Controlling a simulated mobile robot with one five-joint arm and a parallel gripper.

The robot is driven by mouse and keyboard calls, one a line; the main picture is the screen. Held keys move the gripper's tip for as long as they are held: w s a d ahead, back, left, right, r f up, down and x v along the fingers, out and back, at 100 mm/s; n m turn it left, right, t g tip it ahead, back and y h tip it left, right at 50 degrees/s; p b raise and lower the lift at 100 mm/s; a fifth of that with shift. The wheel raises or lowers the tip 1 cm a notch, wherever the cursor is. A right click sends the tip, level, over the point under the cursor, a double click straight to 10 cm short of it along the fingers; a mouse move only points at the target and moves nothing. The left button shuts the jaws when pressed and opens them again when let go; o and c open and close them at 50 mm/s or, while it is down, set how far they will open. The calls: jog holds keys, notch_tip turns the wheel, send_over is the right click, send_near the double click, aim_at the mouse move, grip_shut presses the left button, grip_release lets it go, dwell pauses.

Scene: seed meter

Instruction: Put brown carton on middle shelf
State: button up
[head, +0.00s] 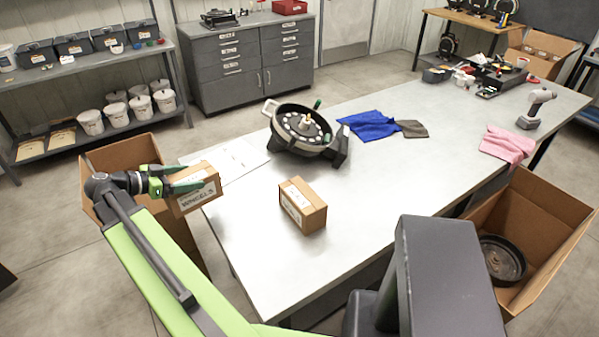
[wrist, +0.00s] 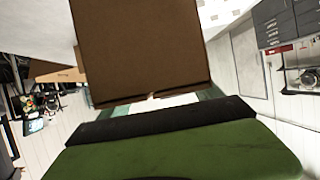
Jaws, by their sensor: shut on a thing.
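My gripper (head: 180,184) is shut on a brown carton (head: 197,196) with a white label reading "WHEELS". It holds the carton in the air off the table's left end, in front of an open cardboard box. In the wrist view the held carton (wrist: 138,50) fills the upper middle as a plain brown face beyond the gripper's green body. A second brown carton (head: 305,207) with a white label sits on the table. A shelf rack stands at the far left, with an upper visible shelf (head: 85,66) and a lower one (head: 108,133).
The upper shelf carries several dark bins (head: 72,46); the lower carries several white buckets (head: 90,122) and trays. The grey table (head: 370,200) holds a round metal device (head: 300,128), cloths and tools. An open cardboard box (head: 125,155) stands left of the table. Open floor separates rack and table.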

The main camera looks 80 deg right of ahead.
jog(key=s+d+r+m+g+y+p, duration=0.1)
jog(key=s+d+r+p, duration=0.35)
jog(key=s+d, duration=0.65)
jog(key=s+d+r+m+g+p, duration=0.1)
jog(key=s+d+r+p, duration=0.2)
jog(key=s+d+r, duration=0.7)
jog(key=s+f+b, duration=0.1)
jog(key=f+b, duration=0.5)
jog(key=f, duration=0.1)
jog(key=s+a+f+b, duration=0.1)
jog(key=f+b, duration=0.5)
jog(key=f, duration=0.2)
jog(key=s+a+f+b, duration=0.1)
jog(key=f+b, duration=0.5)
jog(key=f, duration=0.2)
jog(key=shift+f, duration=0.25)
jog(key=o, duration=1.7)
jog(key=shift+t, duration=0.3)
jog(key=shift+o, duration=0.2)
